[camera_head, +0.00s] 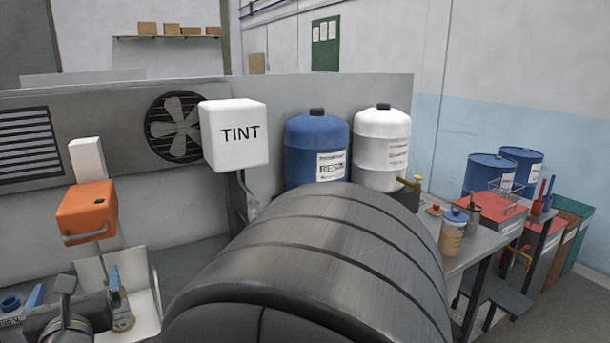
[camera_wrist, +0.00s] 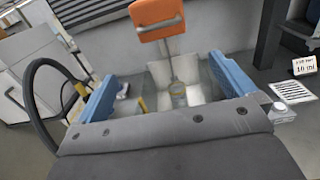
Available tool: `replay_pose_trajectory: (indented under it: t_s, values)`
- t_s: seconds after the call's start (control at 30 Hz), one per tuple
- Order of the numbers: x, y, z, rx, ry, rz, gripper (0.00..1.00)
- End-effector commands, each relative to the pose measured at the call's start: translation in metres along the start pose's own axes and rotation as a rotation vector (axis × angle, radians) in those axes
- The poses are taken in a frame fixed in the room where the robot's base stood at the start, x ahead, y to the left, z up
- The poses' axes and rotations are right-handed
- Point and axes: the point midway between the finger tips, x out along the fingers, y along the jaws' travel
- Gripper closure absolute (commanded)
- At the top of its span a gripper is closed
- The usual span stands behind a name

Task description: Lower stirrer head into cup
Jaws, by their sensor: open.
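The orange stirrer head (camera_head: 88,208), with a grey bar handle on its near side, is mounted on a white column (camera_head: 88,160) at the left. It is raised, and it also shows at the top of the wrist view (camera_wrist: 158,18), where a thin shaft runs down from it. The small cup (camera_head: 122,319) stands below on the white stand; in the wrist view the cup (camera_wrist: 178,96) is between my fingers in the picture. My gripper (camera_wrist: 162,68) has its blue fingers wide apart, with nothing between them, below and in front of the head. The shaft's lower end is unclear.
A white TINT box (camera_head: 234,134) stands right of the stirrer, with a blue resin drum (camera_head: 316,150) and a white drum (camera_head: 381,148) behind. A bench (camera_head: 480,243) at right carries jars. The wrist view shows a card (camera_wrist: 304,66) and small bottle (camera_wrist: 282,112) at right.

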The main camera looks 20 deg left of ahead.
Motion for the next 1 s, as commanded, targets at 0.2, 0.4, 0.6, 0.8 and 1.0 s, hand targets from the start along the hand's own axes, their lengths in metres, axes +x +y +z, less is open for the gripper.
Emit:
replay_pose_trajectory:
  t_s: [0.2,0.4,0.6,0.8,1.0]
  values:
    - [-0.013,0.0,0.0,0.001,-0.001,0.0,0.0]
    - [-0.013,0.0,0.0,0.0,-0.001,-0.001,0.0]
    - [-0.013,0.0,0.0,0.0,-0.001,-0.001,0.29]
    - [-0.011,-0.001,-0.002,0.007,0.009,0.0,0.67]
    - [0.018,-0.01,-0.027,0.11,0.16,0.024,0.67]
